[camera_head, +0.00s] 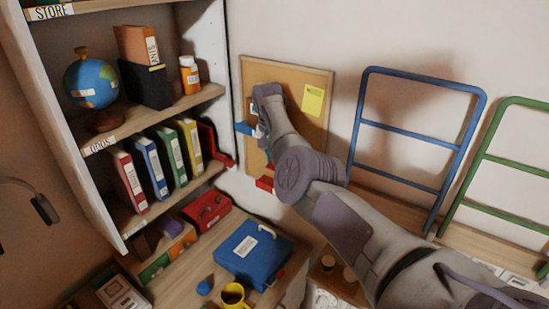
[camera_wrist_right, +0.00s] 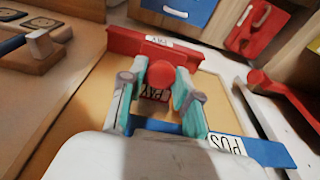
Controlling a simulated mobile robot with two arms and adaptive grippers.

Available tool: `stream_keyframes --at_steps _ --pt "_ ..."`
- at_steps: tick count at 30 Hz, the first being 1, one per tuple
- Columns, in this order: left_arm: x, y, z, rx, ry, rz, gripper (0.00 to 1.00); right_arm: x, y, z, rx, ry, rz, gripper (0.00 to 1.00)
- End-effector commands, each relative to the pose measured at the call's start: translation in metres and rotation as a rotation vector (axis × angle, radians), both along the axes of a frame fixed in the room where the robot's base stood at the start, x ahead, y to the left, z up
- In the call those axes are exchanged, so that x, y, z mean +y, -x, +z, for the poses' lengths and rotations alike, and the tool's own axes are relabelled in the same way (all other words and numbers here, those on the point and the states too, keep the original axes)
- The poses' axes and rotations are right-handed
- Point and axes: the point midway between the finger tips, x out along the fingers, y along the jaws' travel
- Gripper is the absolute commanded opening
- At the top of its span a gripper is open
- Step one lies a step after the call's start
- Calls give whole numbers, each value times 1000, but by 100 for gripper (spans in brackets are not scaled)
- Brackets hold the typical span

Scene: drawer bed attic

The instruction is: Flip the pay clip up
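The corkboard (camera_head: 318,78) hangs on the wall beside the shelf. The red pay clip shows at its lower edge in the head view (camera_head: 265,184). In the right wrist view, the pay clip's red bar (camera_wrist_right: 128,42) carries a PAY label, and a round red knob (camera_wrist_right: 163,74) with a second PAY label below it is nearer. My right gripper (camera_wrist_right: 160,78) has its teal fingers apart, one on each side of the knob; firm contact is not clear. The blue POST clip (camera_wrist_right: 262,151) is close beside the fingers. My right arm hides much of the board. My left gripper is out of view.
A shelf (camera_head: 160,115) with binders and a globe stands left of the board. A blue case (camera_head: 252,252) and a yellow mug (camera_head: 233,295) are on the surface below. Blue (camera_head: 425,80) and green (camera_head: 500,160) frames lean to the right.

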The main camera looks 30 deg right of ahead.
Motion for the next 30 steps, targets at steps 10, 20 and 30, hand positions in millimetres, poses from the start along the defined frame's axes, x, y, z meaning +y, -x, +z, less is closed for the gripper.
stream_keyframes --at_steps 10,20,30 --pt "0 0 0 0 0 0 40 0 0 0 0 1 0 54" --pt "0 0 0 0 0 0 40 5 1 34 -4 2 -1 54" --pt "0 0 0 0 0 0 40 14 5 101 -3 1 0 54"
